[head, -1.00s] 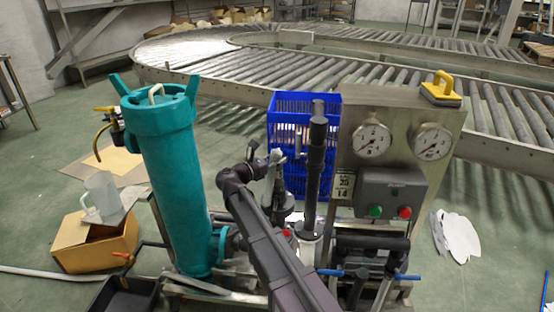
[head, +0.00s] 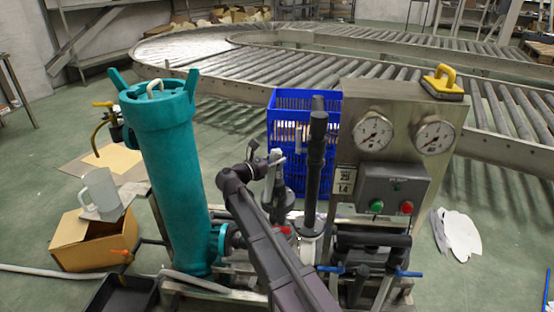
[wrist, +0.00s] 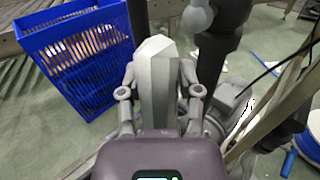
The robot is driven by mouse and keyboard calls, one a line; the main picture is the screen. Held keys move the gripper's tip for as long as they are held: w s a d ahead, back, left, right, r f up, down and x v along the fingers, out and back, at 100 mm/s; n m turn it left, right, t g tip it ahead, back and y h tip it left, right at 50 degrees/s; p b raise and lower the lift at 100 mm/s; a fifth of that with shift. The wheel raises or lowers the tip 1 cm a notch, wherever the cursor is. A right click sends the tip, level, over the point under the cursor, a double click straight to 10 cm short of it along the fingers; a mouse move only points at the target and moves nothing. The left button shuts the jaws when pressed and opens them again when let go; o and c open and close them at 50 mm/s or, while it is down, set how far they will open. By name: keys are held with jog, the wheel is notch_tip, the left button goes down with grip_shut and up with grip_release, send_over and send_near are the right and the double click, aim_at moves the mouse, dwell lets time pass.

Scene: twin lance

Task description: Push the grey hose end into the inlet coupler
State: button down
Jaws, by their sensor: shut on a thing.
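My gripper (head: 275,160) is in the middle of the head view, beside a dark upright pipe (head: 316,150). In the wrist view its two fingers (wrist: 159,90) are closed on the sides of a light grey, faceted piece (wrist: 157,72), which appears to be the grey hose end. That piece stands up between the fingers and points away from my wrist. Its far end shows no clear contact with anything. I cannot make out the inlet coupler for certain; my arm hides part of the low pipework.
A teal filter housing (head: 172,190) stands left of my arm. A blue crate (head: 283,104) is behind the gripper. A panel with gauges (head: 374,131) and a control box (head: 391,190) stand to the right. A cardboard box (head: 85,250) and black tray (head: 122,296) lie at left.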

jog(key=shift+f, duration=0.25)
jog(key=shift+c, duration=1)
grip_release()
jog(key=shift+a, duration=0.1)
jog(key=v, duration=1.2)
jog(key=shift+s, duration=0.1)
